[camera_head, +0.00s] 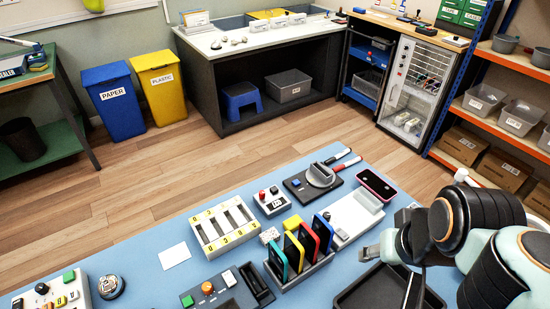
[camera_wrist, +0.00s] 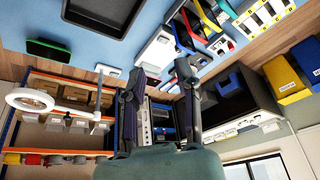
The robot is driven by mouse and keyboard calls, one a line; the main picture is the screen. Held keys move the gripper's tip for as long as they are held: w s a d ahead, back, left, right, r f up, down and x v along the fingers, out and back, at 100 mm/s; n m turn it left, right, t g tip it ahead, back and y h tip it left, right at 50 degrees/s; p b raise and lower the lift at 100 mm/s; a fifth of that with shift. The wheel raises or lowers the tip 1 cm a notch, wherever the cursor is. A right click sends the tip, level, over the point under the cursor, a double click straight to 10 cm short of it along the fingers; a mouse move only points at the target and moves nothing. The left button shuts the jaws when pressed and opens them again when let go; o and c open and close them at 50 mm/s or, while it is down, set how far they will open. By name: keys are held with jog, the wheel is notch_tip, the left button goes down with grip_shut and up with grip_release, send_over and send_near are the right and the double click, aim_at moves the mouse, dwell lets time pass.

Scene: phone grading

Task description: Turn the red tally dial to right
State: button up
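A small white box (camera_head: 271,202) with a dark display stands in the middle of the blue table in the head view. A red knob (camera_head: 262,194) sits on its top, with another small red part beside it. The knob's pointing direction is too small to read. My gripper (camera_head: 370,253) is to the right of this box and well apart from it, above the table near a dark tray. In the wrist view the two fingers of my gripper (camera_wrist: 160,72) stand wide apart with nothing between them. I cannot make out the red knob clearly in the wrist view.
A rack (camera_head: 300,268) with several colored phones stands between my gripper and the box. A white slotted tray (camera_head: 224,226) is left of the box, a black device (camera_head: 325,178) right of it. A control panel (camera_head: 228,294) with an orange knob is at the front.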

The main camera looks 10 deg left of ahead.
jog(key=w+a+r+t, duration=0.2)
jog(key=w+r, duration=0.3)
jog(key=w, duration=0.7)
jog(key=w+a, duration=0.2)
jog(key=w, duration=0.4)
jog(key=n+g+y, duration=0.1)
jog(key=n+g, duration=0.1)
jog(key=n, duration=0.2)
send_over(262, 193)
jog(key=s, duration=0.2)
jog(key=f, duration=1.9)
jog(key=d+f, duration=0.1)
jog(key=f, duration=0.8)
jog(key=shift+s+f, duration=0.15)
jog(key=shift+f, duration=0.15)
jog(key=x, duration=0.4)
jog(key=shift+a+f, duration=0.15)
jog(key=shift+f, duration=0.2)
jog(key=shift+w+a+f, duration=0.1)
jog(key=shift+w+f, duration=0.25)
jog(key=shift+f, duration=0.2)
